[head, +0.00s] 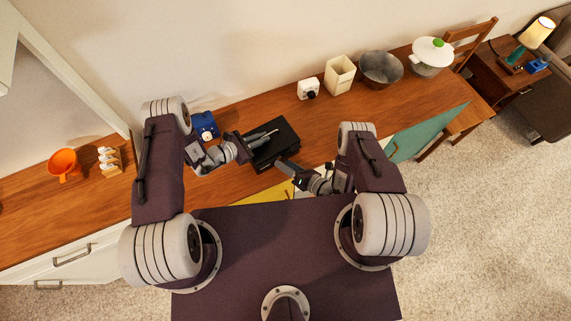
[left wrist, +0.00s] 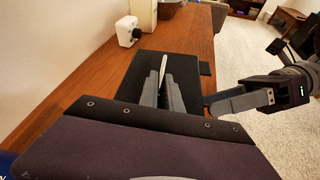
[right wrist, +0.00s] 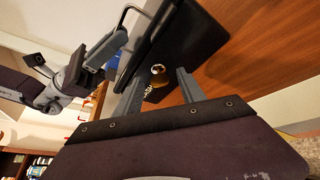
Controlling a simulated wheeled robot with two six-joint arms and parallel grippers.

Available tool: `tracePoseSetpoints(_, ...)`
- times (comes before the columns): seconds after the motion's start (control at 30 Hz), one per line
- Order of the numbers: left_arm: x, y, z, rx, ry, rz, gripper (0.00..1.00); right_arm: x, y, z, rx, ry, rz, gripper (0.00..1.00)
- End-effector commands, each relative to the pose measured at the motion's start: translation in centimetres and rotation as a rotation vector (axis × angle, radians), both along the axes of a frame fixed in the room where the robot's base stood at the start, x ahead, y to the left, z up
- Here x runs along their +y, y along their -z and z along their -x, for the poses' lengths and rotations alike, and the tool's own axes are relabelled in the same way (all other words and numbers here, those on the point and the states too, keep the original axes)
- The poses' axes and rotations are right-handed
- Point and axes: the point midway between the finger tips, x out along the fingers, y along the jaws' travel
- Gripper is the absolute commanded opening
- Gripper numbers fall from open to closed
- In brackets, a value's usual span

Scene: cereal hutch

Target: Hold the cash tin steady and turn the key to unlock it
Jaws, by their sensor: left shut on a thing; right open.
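The black cash tin (head: 284,135) stands on the wooden counter. It fills the middle of the left wrist view (left wrist: 190,72) and the top of the right wrist view (right wrist: 197,38). My left gripper (head: 254,142) is shut on the thin, pale metal handle (left wrist: 163,65) on its lid. My right gripper (head: 281,164) is open at the tin's front side. In the right wrist view a small round brass-coloured piece (right wrist: 158,71), lock or key, shows between its fingertips. I cannot tell the key's shape or angle.
A blue object (head: 205,126) stands left of the tin. A white device (head: 308,88), a cream canister (head: 340,75), a metal tub (head: 381,67) and a white pot (head: 432,54) stand behind to the right.

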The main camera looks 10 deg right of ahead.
Motion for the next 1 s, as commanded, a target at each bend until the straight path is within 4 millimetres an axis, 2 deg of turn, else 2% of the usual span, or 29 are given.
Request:
tracePoseSetpoints(0.3,0.0,-0.08,-0.06,-0.002,0.0,0.001,0.0,0.26,0.07,-0.26,0.0,0.001,-0.001,0.47)
tracePoseSetpoints(0.47,0.0,-0.09,-0.07,-0.002,0.0,0.001,0.0,0.25,0.06,-0.24,0.0,0.0,0.0,0.03)
tracePoseSetpoints(0.5,0.0,-0.09,-0.07,-0.002,0.0,0.001,0.0,0.25,0.06,-0.24,0.0,0.0,0.0,0.0)
tracePoseSetpoints(0.77,0.01,-0.09,-0.08,-0.003,-0.001,0.001,0.0,0.3,0.05,-0.23,-0.011,0.0,0.021,0.0)
tracePoseSetpoints(1.0,0.01,-0.09,-0.08,-0.003,-0.001,0.001,0.0,0.42,-0.02,-0.18,-0.065,-0.002,0.139,0.0)
